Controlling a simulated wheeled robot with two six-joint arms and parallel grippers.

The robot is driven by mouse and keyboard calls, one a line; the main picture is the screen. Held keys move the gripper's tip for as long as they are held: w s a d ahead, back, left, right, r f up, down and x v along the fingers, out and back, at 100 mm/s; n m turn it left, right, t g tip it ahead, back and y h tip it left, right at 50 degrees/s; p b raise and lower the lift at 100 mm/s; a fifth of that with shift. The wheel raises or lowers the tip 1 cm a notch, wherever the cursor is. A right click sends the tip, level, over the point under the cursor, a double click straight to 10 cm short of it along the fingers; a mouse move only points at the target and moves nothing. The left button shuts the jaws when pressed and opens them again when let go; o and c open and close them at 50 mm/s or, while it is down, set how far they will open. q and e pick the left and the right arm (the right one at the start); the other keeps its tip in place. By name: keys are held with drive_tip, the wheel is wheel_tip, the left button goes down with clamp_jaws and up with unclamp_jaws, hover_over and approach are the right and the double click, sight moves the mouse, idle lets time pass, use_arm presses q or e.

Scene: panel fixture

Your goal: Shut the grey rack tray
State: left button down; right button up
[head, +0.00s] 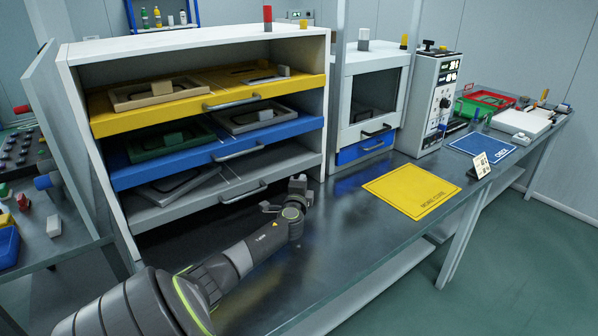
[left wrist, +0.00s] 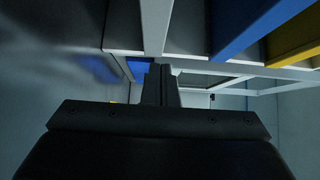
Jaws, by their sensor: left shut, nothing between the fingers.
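The grey rack tray (head: 210,198) is the lowest of three trays in the white rack. Its front carries a bar handle (head: 243,192), and its inside shows from above, with a grey frame-like part in it. How far it stands out is hard to judge. My left gripper (head: 297,183) is shut and empty, in front of the tray's right end, near the rack's right post; contact cannot be told. In the left wrist view the shut fingers (left wrist: 161,84) point toward a pale band (left wrist: 155,25), likely the grey tray's front. My right gripper is not in view.
The yellow tray (head: 165,115) and blue tray (head: 165,171) sit above the grey one, with handles in front. A white cabinet (head: 350,62) stands right of the rack. A yellow mat (head: 411,191) lies on the bench (head: 345,225), whose front middle is clear.

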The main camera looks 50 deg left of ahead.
use_arm(q)
drive_tip(key=v, duration=0.7)
drive_tip(key=shift+s+f, duration=0.3)
drive_tip(key=shift+s, duration=0.05)
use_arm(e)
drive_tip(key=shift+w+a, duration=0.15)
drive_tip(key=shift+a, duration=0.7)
use_arm(q)
drive_tip(key=shift+d, duration=0.1)
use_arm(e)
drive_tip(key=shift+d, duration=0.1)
